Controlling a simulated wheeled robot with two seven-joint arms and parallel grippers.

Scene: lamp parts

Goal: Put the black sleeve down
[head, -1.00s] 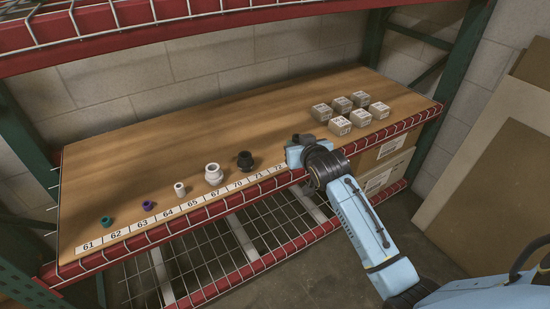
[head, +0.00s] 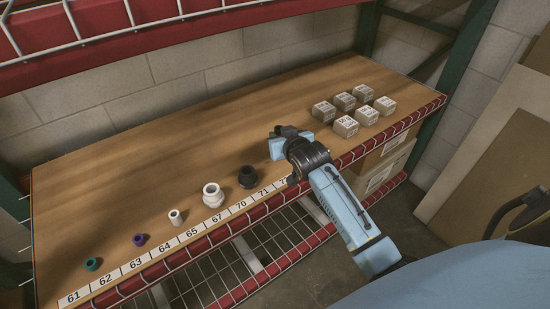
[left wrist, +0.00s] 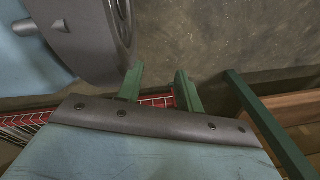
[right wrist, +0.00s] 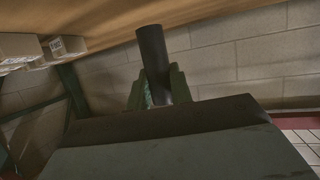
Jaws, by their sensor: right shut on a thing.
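My right gripper (right wrist: 157,92) is shut on a black sleeve (right wrist: 152,55), a plain dark cylinder standing out from between its green fingers. In the head view the right gripper (head: 277,143) is above the wooden shelf, behind the label strip's right end. The sleeve's dark end (head: 287,131) shows there, partly hidden by the gripper. I cannot tell its height above the board. My left gripper (left wrist: 160,88) is open and empty over the floor in the left wrist view; it is not in the head view.
Along the front of the wooden shelf (head: 150,150) stand a teal part (head: 92,264), a purple part (head: 139,240), a small white part (head: 175,217), a larger white part (head: 212,195) and a black collar (head: 247,177). Several small boxes (head: 345,126) stand at right. The board's back left is clear.

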